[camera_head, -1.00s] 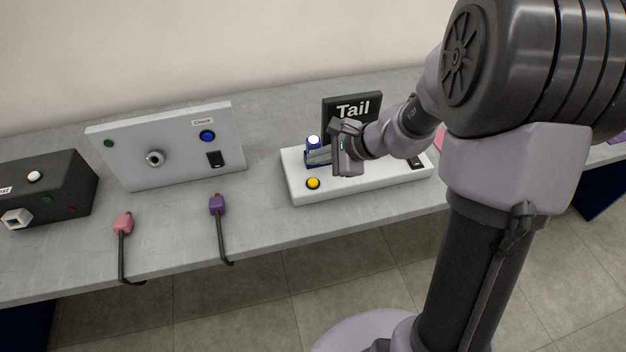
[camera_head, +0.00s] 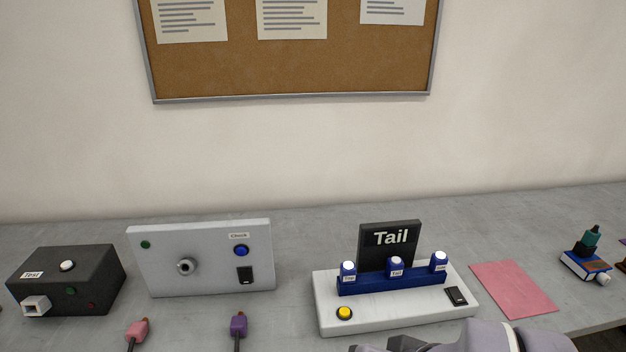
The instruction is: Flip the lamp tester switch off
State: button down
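The lamp tester appears to be the white base (camera_head: 395,314) with a black "Tail" sign (camera_head: 390,245) at its back. A blue rack (camera_head: 420,281) on it holds three blue lamp pieces with white tops, the middle one (camera_head: 396,267) among them. A black rocker switch (camera_head: 455,296) sits at the base's right end; its position is too small to tell. A yellow button (camera_head: 344,313) is at the front left. Part of my arm shows at the bottom edge, in front of the base; my gripper's fingers are not visible.
A grey panel labelled "Check" (camera_head: 210,280) has a blue button and another black switch (camera_head: 245,275). A black "Test" box (camera_head: 85,277) stands at far left. Pink (camera_head: 137,330) and purple (camera_head: 238,325) plugs lie in front. A pink mat (camera_head: 512,289) lies right; bare table separates the devices.

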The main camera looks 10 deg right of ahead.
aim_at(455, 292)
jog(key=z, duration=1)
jog(key=i+l+u, duration=0.25)
jog(key=u, duration=0.2)
jog(key=i+l+u, duration=0.35)
jog(key=u, duration=0.15)
jog(key=i, duration=0.05)
